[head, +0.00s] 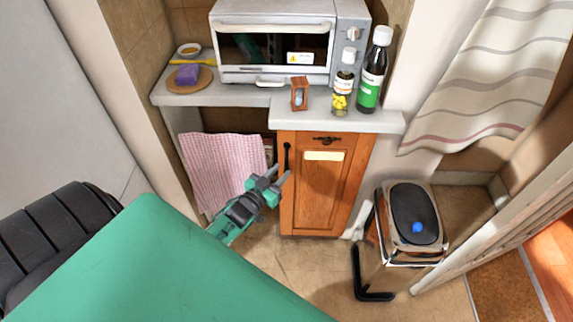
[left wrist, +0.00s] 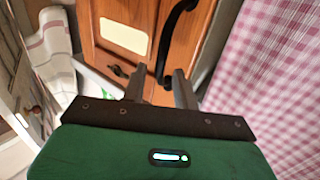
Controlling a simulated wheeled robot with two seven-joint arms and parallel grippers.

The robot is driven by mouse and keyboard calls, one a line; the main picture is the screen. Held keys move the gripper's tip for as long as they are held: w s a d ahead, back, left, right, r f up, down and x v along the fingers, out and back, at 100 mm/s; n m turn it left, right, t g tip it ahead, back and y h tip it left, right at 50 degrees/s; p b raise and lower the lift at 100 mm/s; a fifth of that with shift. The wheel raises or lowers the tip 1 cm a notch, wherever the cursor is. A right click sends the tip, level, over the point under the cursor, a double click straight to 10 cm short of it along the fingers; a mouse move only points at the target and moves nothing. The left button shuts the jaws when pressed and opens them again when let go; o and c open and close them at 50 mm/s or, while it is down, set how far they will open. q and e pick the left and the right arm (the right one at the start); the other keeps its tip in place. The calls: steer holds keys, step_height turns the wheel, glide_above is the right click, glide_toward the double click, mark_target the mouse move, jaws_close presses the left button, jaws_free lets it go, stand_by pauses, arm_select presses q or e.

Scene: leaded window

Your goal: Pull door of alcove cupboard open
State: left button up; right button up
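The alcove cupboard has an orange-brown wooden door (head: 325,195), which looks shut under the counter. A black curved handle (head: 287,157) is on its left edge in the head view; the handle also shows in the left wrist view (left wrist: 172,32). My left gripper (head: 279,178) is in front of the door's left edge, close to the handle. In the left wrist view its two fingers (left wrist: 157,82) are apart, with one end of the handle showing between them. I cannot tell whether they touch it. My right gripper is not in view.
A pink checked cloth (head: 222,168) hangs left of the door. A metal pedal bin (head: 412,225) stands on the right. The counter (head: 290,118) above holds a toaster oven (head: 285,45) and bottles (head: 372,72). A green surface (head: 150,265) fills the foreground. Some floor before the door is clear.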

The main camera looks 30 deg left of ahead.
mark_target(286, 165)
arm_select(q)
steer(key=shift+w, duration=2.05)
jaws_close()
